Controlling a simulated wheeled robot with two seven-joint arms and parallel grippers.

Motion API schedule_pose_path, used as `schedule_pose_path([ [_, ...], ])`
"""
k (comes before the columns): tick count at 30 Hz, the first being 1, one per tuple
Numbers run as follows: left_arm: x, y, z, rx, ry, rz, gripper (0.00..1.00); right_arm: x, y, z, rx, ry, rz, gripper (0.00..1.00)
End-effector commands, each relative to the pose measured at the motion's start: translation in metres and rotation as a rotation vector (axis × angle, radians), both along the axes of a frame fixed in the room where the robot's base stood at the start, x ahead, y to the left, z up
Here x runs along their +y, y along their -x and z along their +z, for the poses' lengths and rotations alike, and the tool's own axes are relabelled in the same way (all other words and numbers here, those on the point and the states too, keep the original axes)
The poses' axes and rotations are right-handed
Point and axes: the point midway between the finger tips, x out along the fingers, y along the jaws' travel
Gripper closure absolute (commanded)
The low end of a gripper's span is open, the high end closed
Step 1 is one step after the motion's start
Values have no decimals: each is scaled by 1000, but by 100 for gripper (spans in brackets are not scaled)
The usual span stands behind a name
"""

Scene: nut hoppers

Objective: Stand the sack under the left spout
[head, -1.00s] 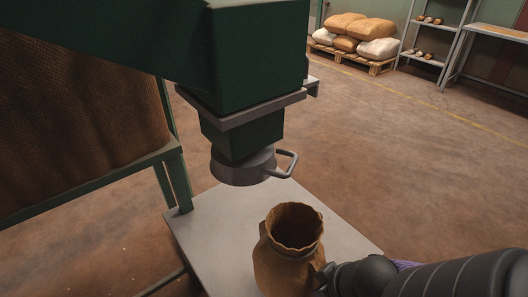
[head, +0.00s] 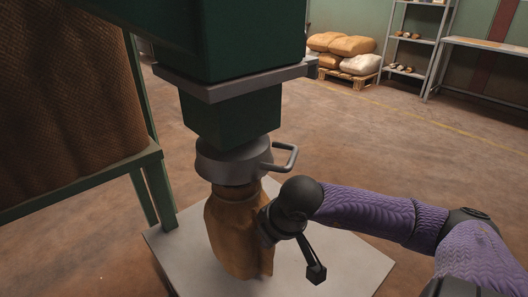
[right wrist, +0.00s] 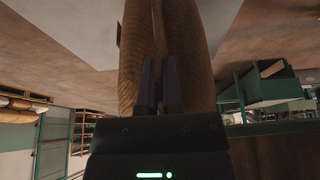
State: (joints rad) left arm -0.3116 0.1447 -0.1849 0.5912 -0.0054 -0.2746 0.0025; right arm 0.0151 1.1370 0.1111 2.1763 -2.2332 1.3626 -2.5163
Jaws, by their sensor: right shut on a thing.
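The brown sack (head: 235,235) is upright directly below the grey round spout (head: 232,162) in the head view. The spout hides its mouth, and I cannot tell whether the two touch. The spout has a side handle (head: 290,158) and hangs under a dark green hopper (head: 235,115). It is the only spout in view. My right gripper (head: 264,226) is shut on the side of the sack. The right wrist view shows its fingers (right wrist: 160,82) against the brown sack (right wrist: 190,40). My left gripper is not in view.
A grey plate (head: 345,262) lies below the sack, with bare room at its right. I cannot tell whether the sack's base touches it. A green frame (head: 155,185) with brown sacking (head: 65,90) stands at left. Full sacks on a pallet (head: 345,80) and shelves (head: 410,45) are far back.

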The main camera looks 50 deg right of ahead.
Motion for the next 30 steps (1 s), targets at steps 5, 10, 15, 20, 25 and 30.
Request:
schedule_pose_path([
  [5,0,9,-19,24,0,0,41,0,-7,-27,8,-5,0,100],
  [10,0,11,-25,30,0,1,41,0,-7,-36,1,-1,3,100],
  [15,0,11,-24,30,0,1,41,0,-6,-36,1,0,2,100],
  [20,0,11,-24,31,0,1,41,0,-6,-36,0,-1,1,66],
  [25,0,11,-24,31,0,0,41,0,-7,-36,-1,0,1,58],
  [30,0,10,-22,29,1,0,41,0,-7,-33,-2,-1,2,58],
])
